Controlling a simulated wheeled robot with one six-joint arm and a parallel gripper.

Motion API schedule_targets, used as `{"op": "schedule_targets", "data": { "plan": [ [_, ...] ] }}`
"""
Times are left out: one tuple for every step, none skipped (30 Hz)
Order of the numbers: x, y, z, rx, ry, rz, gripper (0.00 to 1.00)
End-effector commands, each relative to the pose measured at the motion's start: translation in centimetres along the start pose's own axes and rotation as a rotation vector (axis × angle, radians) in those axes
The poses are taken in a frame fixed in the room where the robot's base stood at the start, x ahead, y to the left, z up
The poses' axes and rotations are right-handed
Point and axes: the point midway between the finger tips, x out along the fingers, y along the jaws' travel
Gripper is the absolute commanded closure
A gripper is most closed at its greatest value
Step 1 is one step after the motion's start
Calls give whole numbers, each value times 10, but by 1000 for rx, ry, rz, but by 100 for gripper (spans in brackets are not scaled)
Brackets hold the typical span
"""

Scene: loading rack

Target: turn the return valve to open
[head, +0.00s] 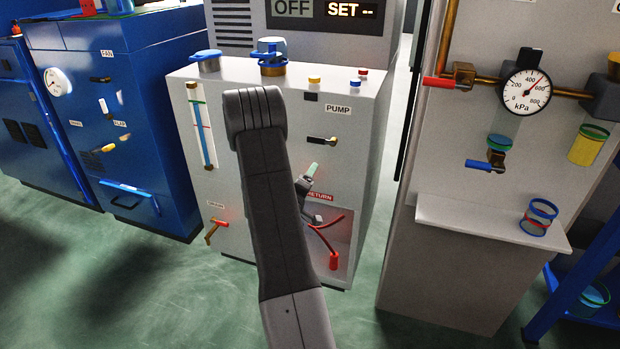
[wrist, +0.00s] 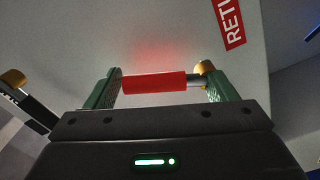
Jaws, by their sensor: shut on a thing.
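The return valve shows in the wrist view as a red handle (wrist: 154,83) on a short metal stem with a brass end (wrist: 205,67). My gripper (wrist: 160,80) has its green fingers at the two ends of this handle and is shut on it. The handle lies crosswise in the wrist view. The red RETURN label (wrist: 229,20) is at upper right there. In the head view my gripper (head: 308,187) is at the front of the grey pump cabinet (head: 240,150), beside the RETURN label (head: 321,197). My arm and gripper hide the valve handle there.
An orange-handled valve (head: 212,232) is at the cabinet's lower left. A black-handled PUMP control (head: 322,141) is above my gripper. A grey panel with a kPa gauge (head: 526,91) and a shelf (head: 480,219) stands right.

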Motion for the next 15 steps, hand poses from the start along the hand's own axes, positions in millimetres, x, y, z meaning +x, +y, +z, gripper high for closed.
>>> {"op": "schedule_targets", "data": {
  "plan": [
    [0,2,-3,-36,1,-1,49],
    [0,2,-4,-59,1,-1,49],
    [0,2,-6,-89,1,-1,49],
    [0,1,-7,-110,1,0,49],
    [0,1,-8,-129,2,0,49],
    [0,1,-9,-154,2,0,49],
    [0,0,-10,-172,2,0,49],
    [0,0,-10,-188,2,-1,49],
    [0,0,-11,-208,2,-1,49],
    [0,-1,-12,-222,2,-1,49],
    [0,-1,-12,-235,2,-1,49],
    [0,-2,-12,-250,2,-1,49],
    [0,-2,-13,-260,2,-1,49],
    [0,-2,-13,-269,2,-1,49],
    [0,-2,-14,-279,2,-1,49]
  ]
}}
